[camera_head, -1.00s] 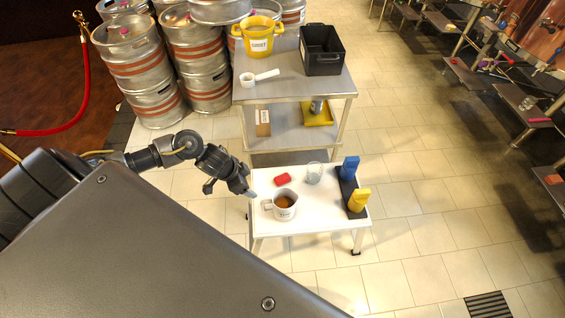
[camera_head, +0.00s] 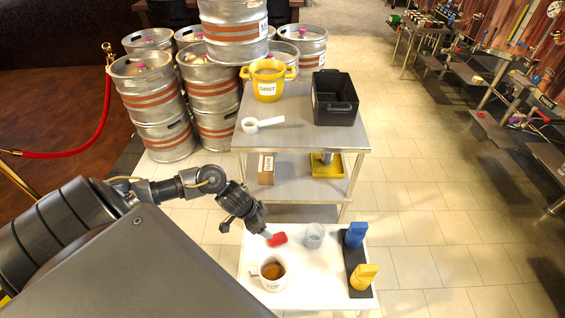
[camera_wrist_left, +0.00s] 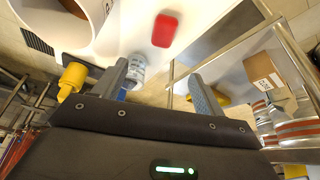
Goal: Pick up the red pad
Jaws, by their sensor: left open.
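The red pad (camera_head: 278,239) lies flat on the white top of a small table (camera_head: 318,264), near its back left part. It also shows in the left wrist view (camera_wrist_left: 164,30), ahead of the fingertips and roughly between their lines. My left gripper (camera_head: 266,234) is just left of the pad in the head view, its fingertip close to the pad's left end. In the left wrist view the gripper (camera_wrist_left: 158,80) has its two fingers spread wide with nothing between them. I cannot tell whether a finger touches the pad. My right gripper is out of view.
A steel cart (camera_head: 290,135) stands behind, with kegs (camera_head: 150,100) at left.

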